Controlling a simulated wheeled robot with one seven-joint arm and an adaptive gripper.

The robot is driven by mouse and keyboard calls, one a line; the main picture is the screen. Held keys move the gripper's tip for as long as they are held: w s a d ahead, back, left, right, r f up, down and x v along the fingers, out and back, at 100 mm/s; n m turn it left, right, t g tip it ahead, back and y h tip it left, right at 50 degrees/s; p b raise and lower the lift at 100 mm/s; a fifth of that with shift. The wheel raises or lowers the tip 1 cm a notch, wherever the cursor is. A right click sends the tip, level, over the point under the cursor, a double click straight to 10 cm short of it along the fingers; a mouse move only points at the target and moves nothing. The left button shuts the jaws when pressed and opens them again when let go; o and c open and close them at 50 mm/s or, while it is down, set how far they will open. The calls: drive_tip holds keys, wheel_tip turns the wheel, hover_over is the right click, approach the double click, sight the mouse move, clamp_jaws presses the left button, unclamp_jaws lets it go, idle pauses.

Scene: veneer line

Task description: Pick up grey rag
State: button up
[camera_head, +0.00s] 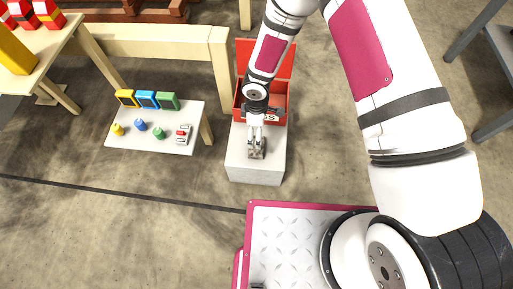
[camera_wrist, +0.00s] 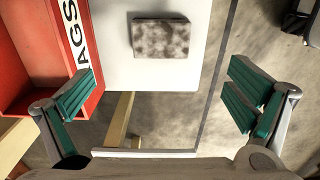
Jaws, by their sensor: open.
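The grey rag (camera_wrist: 161,38) is a flat, mottled grey-brown rectangle lying on a pale block top (camera_wrist: 112,72). In the wrist view it sits at the upper middle, beyond the line between my fingertips. My gripper (camera_wrist: 163,88) is open with its teal-padded fingers wide apart and nothing between them. In the head view my gripper (camera_head: 256,136) points down over the pale block (camera_head: 254,175), with the rag (camera_head: 257,154) just below and partly hidden by it. I cannot tell the exact height gap.
A red open box (camera_head: 283,92) with a lettered label stands behind the rag; it fills the left of the wrist view (camera_wrist: 45,45). A low white table (camera_head: 150,113) with coloured frames and small objects stands to the left. A wooden post stands beside the box.

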wheel_tip(320, 180, down, 8)
drive_tip(key=b, duration=0.2)
drive_tip(key=shift+r+b, duration=0.1)
drive_tip(key=shift+b, duration=0.25)
wheel_tip(320, 180, down, 5)
drive_tip(key=b, duration=0.2)
drive_tip(key=shift+s+b, duration=0.1)
drive_tip(key=shift+b, duration=0.25)
drive_tip(key=c, duration=1.4)
drive_tip(key=shift+o, duration=0.2)
drive_tip(key=shift+r, duration=0.15)
drive_tip(key=shift+r+p, duration=0.5)
drive_tip(key=shift+r, duration=0.15)
wheel_tip(320, 180, up, 2)
drive_tip(key=shift+r+p, duration=0.15)
drive_tip(key=shift+p, duration=0.5)
drive_tip(key=s+d, duration=0.2)
drive_tip(key=s, duration=0.5)
drive_tip(key=s+d+r, duration=0.1)
drive_tip(key=s+d, duration=0.1)
drive_tip(key=s, duration=0.6)
drive_tip(key=shift+s+d, duration=0.15)
drive_tip(key=shift+d, duration=0.2)
